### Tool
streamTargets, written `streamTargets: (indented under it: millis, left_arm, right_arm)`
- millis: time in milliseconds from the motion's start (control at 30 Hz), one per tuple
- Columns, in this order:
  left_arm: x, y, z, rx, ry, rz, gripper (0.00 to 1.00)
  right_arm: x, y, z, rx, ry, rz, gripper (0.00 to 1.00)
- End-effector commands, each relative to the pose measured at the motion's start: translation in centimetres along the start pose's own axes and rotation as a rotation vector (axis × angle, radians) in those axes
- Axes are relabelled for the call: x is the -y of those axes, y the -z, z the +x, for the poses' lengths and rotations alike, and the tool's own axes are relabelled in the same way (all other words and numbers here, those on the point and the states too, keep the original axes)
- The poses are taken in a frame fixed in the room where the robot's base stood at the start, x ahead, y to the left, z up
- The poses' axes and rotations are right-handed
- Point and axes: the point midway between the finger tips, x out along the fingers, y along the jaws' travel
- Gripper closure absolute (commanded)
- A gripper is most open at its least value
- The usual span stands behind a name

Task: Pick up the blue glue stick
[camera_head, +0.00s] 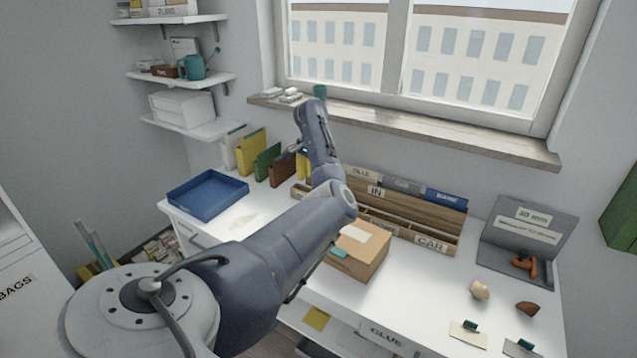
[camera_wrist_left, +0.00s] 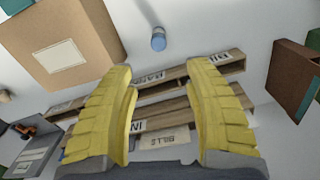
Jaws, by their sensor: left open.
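The blue glue stick (camera_wrist_left: 158,40) stands on the white desk in the left wrist view, seen from above as a small blue cylinder with a pale top. It is beyond my left fingertips, near the line between them and apart from both. My left gripper (camera_wrist_left: 161,76) has two yellow ribbed fingers, spread wide with nothing between them. In the head view my left arm reaches over the desk, and only a bit of the gripper (camera_head: 305,158) shows by the organizer. The glue stick is not visible there, apparently hidden behind my arm. My right gripper is not in view.
A cardboard box (camera_head: 361,250) stands right of my arm. A wooden labelled organizer (camera_head: 420,205) stands along the back. Upright books (camera_head: 252,150) and a blue tray (camera_head: 207,195) are to the left. A grey case (camera_head: 526,235) and small items lie to the right.

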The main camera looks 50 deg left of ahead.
Motion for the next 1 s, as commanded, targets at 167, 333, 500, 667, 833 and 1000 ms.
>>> streamTargets:
  millis: [167,333,500,667,833,1000]
  left_arm:
    - [0.1,-0.2,3.4,0.007,0.002,0.001,0.48]
    - [0.1,-0.2,6.5,0.008,0.003,0.001,0.48]
    - [0.1,-0.2,8.9,0.006,0.003,0.0,0.48]
    - [0.1,-0.1,10.3,0.005,0.003,0.001,0.48]
    - [0.0,-0.1,10.8,0.003,0.003,0.0,0.48]
    - [-0.1,-0.2,12.4,0.007,0.004,0.001,0.48]
  right_arm:
    - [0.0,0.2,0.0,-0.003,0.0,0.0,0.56]
    - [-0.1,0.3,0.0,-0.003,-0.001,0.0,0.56]
    - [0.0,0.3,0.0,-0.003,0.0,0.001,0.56]
    - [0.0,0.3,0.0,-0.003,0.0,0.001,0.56]
    - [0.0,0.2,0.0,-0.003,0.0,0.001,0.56]
    - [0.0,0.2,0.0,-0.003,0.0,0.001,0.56]
